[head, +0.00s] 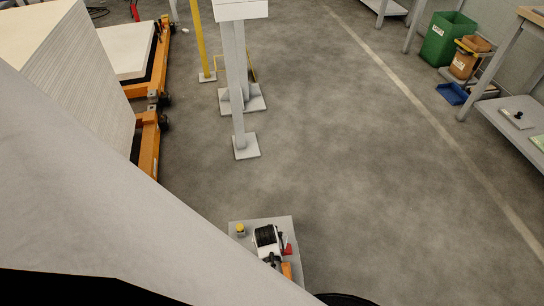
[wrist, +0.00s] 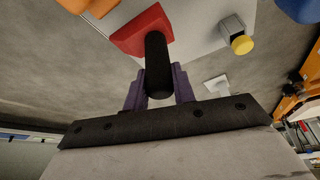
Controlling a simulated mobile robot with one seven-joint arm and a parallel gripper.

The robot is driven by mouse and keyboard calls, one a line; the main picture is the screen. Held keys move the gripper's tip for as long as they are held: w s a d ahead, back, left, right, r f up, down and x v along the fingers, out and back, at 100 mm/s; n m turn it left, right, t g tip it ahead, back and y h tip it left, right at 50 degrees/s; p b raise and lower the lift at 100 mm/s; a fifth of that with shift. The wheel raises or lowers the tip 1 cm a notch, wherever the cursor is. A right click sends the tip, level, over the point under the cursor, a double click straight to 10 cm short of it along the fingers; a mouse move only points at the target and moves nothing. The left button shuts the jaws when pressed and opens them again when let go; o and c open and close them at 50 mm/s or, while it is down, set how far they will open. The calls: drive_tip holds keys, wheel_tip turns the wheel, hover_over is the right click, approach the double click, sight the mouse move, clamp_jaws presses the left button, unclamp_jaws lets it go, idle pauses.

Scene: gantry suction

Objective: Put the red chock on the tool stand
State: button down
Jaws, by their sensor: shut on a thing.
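The red chock (wrist: 138,30) has a black round handle (wrist: 158,65) and shows at the top of the wrist view. My gripper (wrist: 160,85) has purple fingers closed around that handle. The pale grey plate of the tool stand (wrist: 196,22) shows behind the chock; I cannot tell whether the chock touches it. In the head view the stand (head: 284,224) is at the bottom centre, with a small red patch (head: 288,249), likely the chock, near its right edge. My fingers cannot be made out in the head view.
A grey block with a yellow cap (wrist: 241,44) is on the plate, beside the chock. An orange thing (head: 287,270) is at the stand's front. A grey post (head: 238,95) stands beyond.

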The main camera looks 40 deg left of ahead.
drive_tip(key=shift+f, duration=1.55)
drive_tip(key=shift+f, duration=0.15)
drive_tip(key=c, duration=1.2)
unclamp_jaws()
drive_tip(key=shift+o, duration=0.2)
